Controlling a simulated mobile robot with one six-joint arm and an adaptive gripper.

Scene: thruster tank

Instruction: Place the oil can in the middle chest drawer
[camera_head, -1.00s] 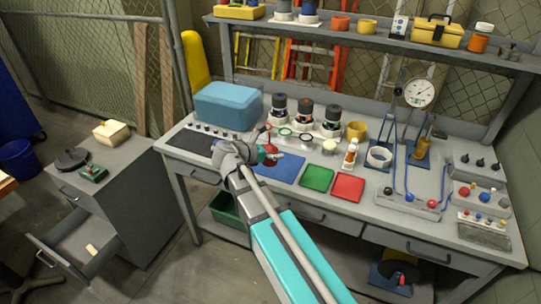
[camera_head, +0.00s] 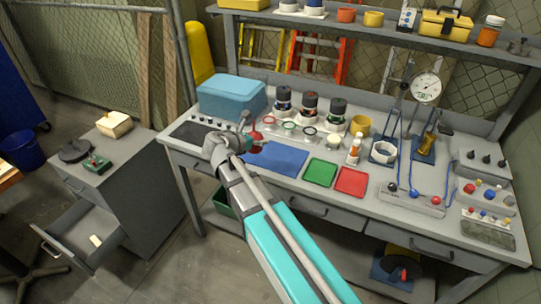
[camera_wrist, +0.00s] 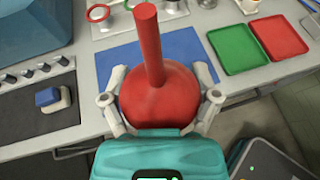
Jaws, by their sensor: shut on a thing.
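The red oil can (camera_wrist: 160,90), with a round body and a long straight spout, is between the fingers of my gripper (camera_wrist: 160,100), which is shut on it. In the head view the oil can (camera_head: 255,134) is partly hidden by my gripper (camera_head: 246,140), near the left end of the blue mat (camera_head: 278,159). The grey chest (camera_head: 150,205) stands at the left, beside the bench. One chest drawer (camera_head: 68,229), below a closed upper one, is pulled out and holds a small cream block (camera_head: 96,240). Any drawers lower down are hidden.
A blue box (camera_head: 232,97) and a dark panel with knobs (camera_head: 190,133) are near the gripper on the bench. Green (camera_head: 320,172) and red (camera_head: 351,181) trays lie to the right. A cream box (camera_head: 114,124) and a green-based device (camera_head: 97,163) sit on the chest top.

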